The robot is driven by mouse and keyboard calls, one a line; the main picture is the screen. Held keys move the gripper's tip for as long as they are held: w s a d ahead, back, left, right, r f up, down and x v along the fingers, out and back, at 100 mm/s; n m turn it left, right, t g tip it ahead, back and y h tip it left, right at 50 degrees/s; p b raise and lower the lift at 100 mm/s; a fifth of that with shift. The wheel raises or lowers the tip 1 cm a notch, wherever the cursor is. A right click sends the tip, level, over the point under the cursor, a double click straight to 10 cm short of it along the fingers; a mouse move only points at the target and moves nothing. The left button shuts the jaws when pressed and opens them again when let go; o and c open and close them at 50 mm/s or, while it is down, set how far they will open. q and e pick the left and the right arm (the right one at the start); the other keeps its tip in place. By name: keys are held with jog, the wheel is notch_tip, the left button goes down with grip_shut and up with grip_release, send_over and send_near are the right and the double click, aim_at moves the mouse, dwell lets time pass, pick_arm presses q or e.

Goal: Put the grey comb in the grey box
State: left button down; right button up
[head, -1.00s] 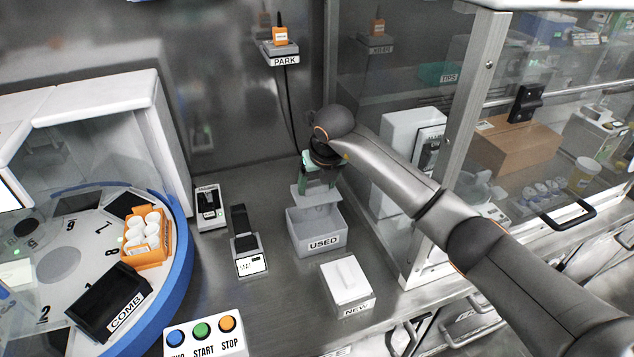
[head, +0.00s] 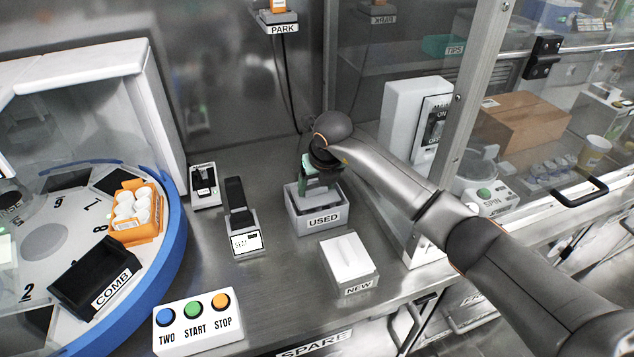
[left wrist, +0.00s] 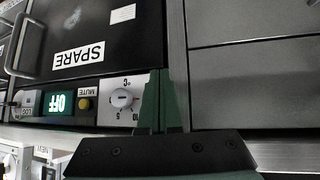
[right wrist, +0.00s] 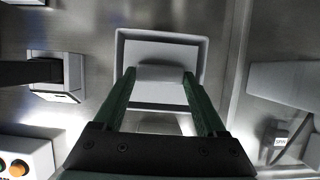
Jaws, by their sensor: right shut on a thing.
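The grey box (head: 321,234), labelled USED, stands on the steel bench; its rim also shows in the right wrist view (right wrist: 203,48). My right gripper (head: 319,187) is over the box, pointing down, its green fingertips (right wrist: 159,76) shut on the raised grip of the grey comb (right wrist: 155,92). In the right wrist view the comb's flat plate lies within the outline of the box's rim. How deep it sits, and whether it touches the bottom, I cannot tell. My left gripper (left wrist: 161,100) is empty, its fingers together, facing cabinet fronts; it is not in the head view.
A white box labelled NEW (head: 349,258) stands in front of the grey box. A small device (head: 243,230) is to its left, a button panel (head: 195,322) at front left. The blue-rimmed turntable (head: 176,240) fills the left. A glass panel's post (head: 455,110) rises at right.

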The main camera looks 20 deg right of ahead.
jog(key=o, duration=1.3)
jog(key=v, duration=1.2)
jog(key=shift+r+b, duration=0.3)
jog(key=shift+s, duration=0.1)
jog(key=shift+s+f, duration=0.1)
